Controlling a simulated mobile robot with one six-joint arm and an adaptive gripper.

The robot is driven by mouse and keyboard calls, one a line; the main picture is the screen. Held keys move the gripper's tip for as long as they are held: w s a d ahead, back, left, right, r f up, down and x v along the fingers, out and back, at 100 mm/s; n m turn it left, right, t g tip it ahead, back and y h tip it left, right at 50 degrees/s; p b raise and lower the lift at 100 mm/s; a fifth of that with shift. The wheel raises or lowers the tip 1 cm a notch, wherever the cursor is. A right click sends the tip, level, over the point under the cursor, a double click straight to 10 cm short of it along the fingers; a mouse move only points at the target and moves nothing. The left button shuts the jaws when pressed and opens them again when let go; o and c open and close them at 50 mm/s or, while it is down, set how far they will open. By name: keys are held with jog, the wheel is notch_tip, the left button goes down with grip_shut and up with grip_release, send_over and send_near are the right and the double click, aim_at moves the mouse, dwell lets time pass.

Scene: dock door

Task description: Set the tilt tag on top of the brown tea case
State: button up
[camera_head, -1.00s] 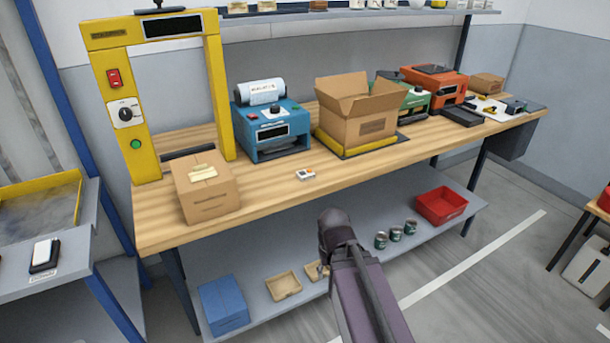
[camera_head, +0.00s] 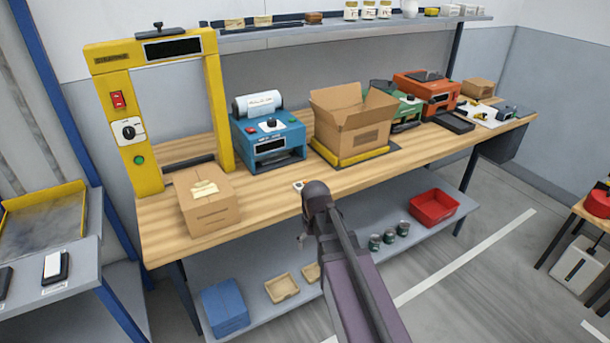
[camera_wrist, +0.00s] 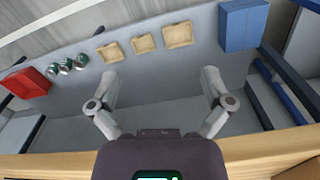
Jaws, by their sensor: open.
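In the head view my wrist is just in front of the bench edge, close to the tag. The tag is not visible in the wrist view.
A yellow frame (camera_head: 222,110) stands behind the case. A blue machine (camera_head: 268,135) and an open carton (camera_head: 355,128) stand behind the tag. The lower shelf holds a blue box (camera_wrist: 243,25), pale trays (camera_wrist: 178,35), cans and a red bin (camera_head: 434,208).

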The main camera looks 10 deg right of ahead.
jog(key=w+r+n+p, duration=0.2)
jog(key=w+r+p, duration=1.6)
jog(key=w+r, duration=0.2)
jog(key=shift+w+d+r+n+p, duration=0.2)
jog(key=shift+w+d+n+p, duration=0.1)
jog(key=shift+w+p, duration=0.1)
jog(key=shift+f, duration=0.1)
jog(key=b, duration=0.9)
send_over(302, 185)
jog(key=f, duration=0.8)
jog(key=shift+w+d+f, duration=0.1)
jog(key=shift+w+f, duration=0.1)
jog(key=shift+f, duration=0.05)
jog(key=shift+f, duration=0.1)
jog(key=shift+s+f+b, duration=0.1)
jog(key=shift+f+b, duration=2.35)
jog(key=shift+f, duration=0.05)
jog(key=c, duration=1)
